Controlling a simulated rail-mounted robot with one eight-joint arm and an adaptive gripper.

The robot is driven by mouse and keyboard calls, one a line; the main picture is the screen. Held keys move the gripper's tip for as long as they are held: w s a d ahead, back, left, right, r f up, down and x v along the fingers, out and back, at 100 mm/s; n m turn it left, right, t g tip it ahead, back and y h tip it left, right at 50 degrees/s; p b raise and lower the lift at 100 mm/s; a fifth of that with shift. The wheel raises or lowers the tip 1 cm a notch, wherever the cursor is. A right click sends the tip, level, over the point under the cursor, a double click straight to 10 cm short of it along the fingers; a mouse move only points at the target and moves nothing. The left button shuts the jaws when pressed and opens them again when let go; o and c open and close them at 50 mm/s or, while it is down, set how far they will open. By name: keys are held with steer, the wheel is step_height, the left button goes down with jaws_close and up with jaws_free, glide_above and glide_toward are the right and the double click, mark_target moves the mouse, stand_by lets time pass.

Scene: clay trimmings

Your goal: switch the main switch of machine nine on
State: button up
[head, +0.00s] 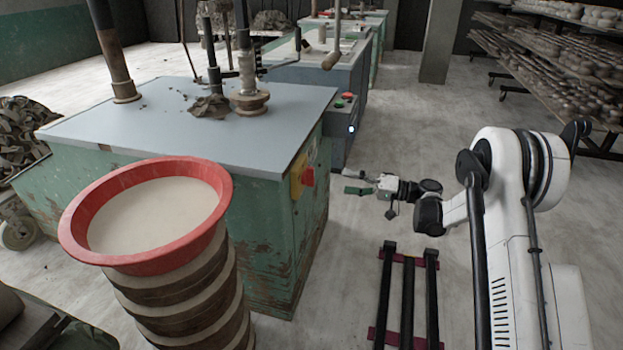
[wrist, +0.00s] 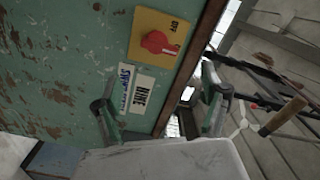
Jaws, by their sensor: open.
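The main switch is a red rotary knob (wrist: 158,42) on a yellow plate (wrist: 146,24) on a worn green machine cabinet (wrist: 50,60). In the wrist view the knob's handle lies roughly sideways, and small lettering that looks like "OFF" is near the plate's upper right. A white label (wrist: 143,96), apparently reading "NINE", is below the plate. In the head view the knob (head: 307,177) is on the cabinet's right side. My gripper (head: 354,182) is to its right, apart from it. In the wrist view my gripper (wrist: 160,92) is open and empty, below the switch.
A red-rimmed basin (head: 75,240) on stacked round pieces stands in front of the cabinet. A second machine with buttons (head: 345,99) stands behind. Racks of pots (head: 560,60) line the right. The floor (head: 400,130) between is clear.

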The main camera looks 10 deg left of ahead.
mark_target(312, 176)
steer(key=a+b, duration=0.1)
steer(key=a, duration=0.3)
steer(key=w+a+b, duration=0.1)
steer(key=a, duration=0.3)
steer(key=a+b, duration=0.1)
steer(key=a, duration=0.3)
steer(key=shift+w+a, duration=0.15)
steer(key=shift+w, duration=0.25)
steer(key=shift+c, duration=0.5)
steer(key=c, duration=1.1)
steer(key=shift+o, duration=0.2)
steer(key=shift+w+f+m, duration=0.1)
steer(key=shift+w+m, duration=0.05)
steer(key=shift+m, duration=2.55)
steer(key=o, duration=1.2)
steer(key=shift+c, duration=0.2)
steer(key=s+d, duration=0.1)
steer(key=d, duration=1.1)
steer(key=shift+s, duration=0.35)
